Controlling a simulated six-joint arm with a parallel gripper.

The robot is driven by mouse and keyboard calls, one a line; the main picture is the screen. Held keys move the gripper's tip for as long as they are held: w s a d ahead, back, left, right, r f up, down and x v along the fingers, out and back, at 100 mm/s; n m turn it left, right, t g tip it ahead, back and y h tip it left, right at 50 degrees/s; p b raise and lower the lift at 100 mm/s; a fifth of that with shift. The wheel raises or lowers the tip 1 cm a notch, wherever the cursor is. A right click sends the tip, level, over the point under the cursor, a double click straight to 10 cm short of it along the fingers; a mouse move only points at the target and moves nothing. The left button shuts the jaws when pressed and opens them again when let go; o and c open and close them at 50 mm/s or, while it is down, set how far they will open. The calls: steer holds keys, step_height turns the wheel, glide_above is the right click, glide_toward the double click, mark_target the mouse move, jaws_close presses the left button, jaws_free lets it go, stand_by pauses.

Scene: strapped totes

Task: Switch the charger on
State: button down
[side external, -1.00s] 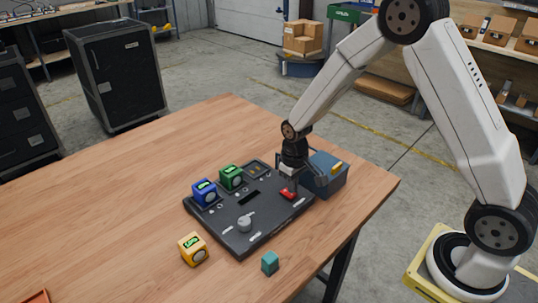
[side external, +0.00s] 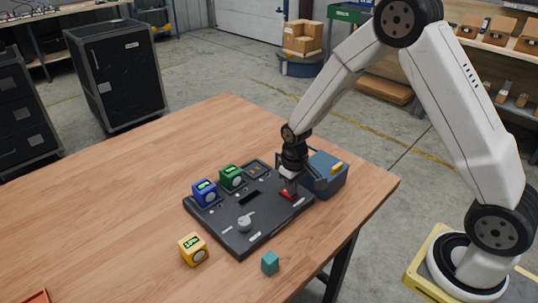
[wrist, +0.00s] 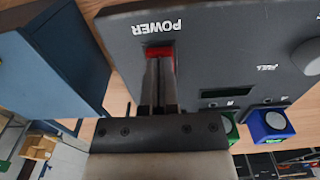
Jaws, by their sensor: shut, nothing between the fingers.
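The charger is a dark grey panel (side external: 262,233) on the wooden table, with a grey knob (side external: 245,223) near its front. A red switch (side external: 287,194) sits at the panel's right end; in the wrist view the red switch (wrist: 160,52) lies beside the word POWER. My gripper (side external: 290,186) is shut and empty, its fingertips down at the red switch. In the wrist view the closed fingers (wrist: 158,68) cover part of the switch, and I cannot tell whether it is pressed. A blue block (side external: 205,193) and a green block (side external: 231,177) stand upright on the panel's far left side.
A blue-grey tote (side external: 330,176) with a yellow latch stands close behind my gripper, at the panel's right end. A yellow block (side external: 193,249) and a teal cube (side external: 270,263) lie on the table in front.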

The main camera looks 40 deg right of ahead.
mark_target(295, 200)
steer(key=shift+f, duration=0.25)
steer(key=shift+r, duration=0.1)
stand_by(0.3)
steer(key=shift+r, duration=3.45)
steer(key=s+a+r+t, duration=0.1)
steer(key=s+r, duration=0.3)
steer(key=s, duration=0.9)
steer(key=shift+s+a+t, duration=0.25)
steer(key=shift+s+t, duration=0.05)
steer(key=shift+t, duration=0.5)
